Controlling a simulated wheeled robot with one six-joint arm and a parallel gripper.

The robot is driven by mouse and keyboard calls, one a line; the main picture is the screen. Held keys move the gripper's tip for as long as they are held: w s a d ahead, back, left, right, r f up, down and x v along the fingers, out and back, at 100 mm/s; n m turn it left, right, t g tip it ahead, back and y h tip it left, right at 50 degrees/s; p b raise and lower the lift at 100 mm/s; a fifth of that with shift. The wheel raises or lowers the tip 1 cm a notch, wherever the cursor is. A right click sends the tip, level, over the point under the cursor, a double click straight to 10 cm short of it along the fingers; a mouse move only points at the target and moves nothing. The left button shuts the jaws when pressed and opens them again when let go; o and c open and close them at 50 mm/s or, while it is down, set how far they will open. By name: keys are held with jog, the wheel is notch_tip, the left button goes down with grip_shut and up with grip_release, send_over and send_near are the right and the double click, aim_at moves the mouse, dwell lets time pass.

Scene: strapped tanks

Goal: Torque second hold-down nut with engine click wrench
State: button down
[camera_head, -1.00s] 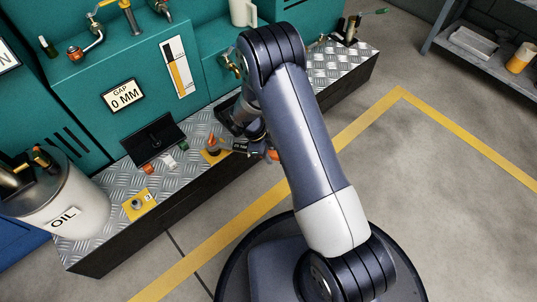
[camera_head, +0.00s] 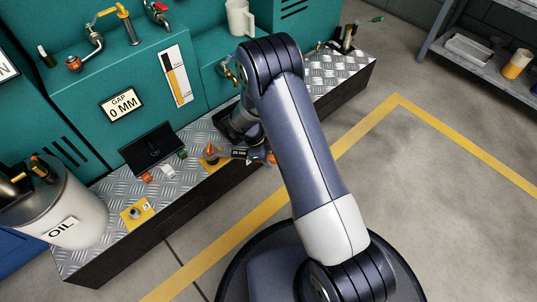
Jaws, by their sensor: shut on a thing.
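My gripper (camera_head: 254,137) is low over the front of the tread-plate bench, largely hidden by my own arm. It is shut on a dark tool with a small printed label and an orange end, which looks like the click wrench (camera_head: 240,154). Left of it, a yellow plate (camera_head: 205,163) carries an orange-topped part, close to the wrench's left end; I cannot tell whether they touch. A second yellow plate (camera_head: 129,222) with a small grey metal part, possibly a nut, lies further left on the bench. The fingertips are not clearly visible.
A white OIL drum (camera_head: 85,218) stands at the bench's left end. The teal cabinet shows a GAP 0 MM sign (camera_head: 122,104). Open floor lies to the right.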

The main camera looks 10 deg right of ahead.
jog(key=shift+s+a+m, duration=0.25)
jog(key=shift+s+m, duration=0.35)
jog(key=shift+s, duration=0.35)
jog(key=shift+s+a+m+g, duration=0.25)
jog(key=shift+s+a+m, duration=0.2)
jog(key=shift+s, duration=0.35)
jog(key=shift+s+a+m+g, duration=0.25)
jog(key=shift+s+a+m, duration=0.1)
jog(key=shift+s+m, duration=0.3)
jog(key=shift+s, duration=0.1)
jog(key=shift+s+a+m+g+y, duration=0.2)
jog(key=shift+s+a+m, duration=0.3)
jog(key=shift+s, duration=0.2)
jog(key=shift+s+a+m+g+y, duration=0.1)
jog(key=shift+s+a+m+y, duration=0.1)
jog(key=shift+s+a+m, duration=0.4)
jog(key=shift+s+d, duration=0.1)
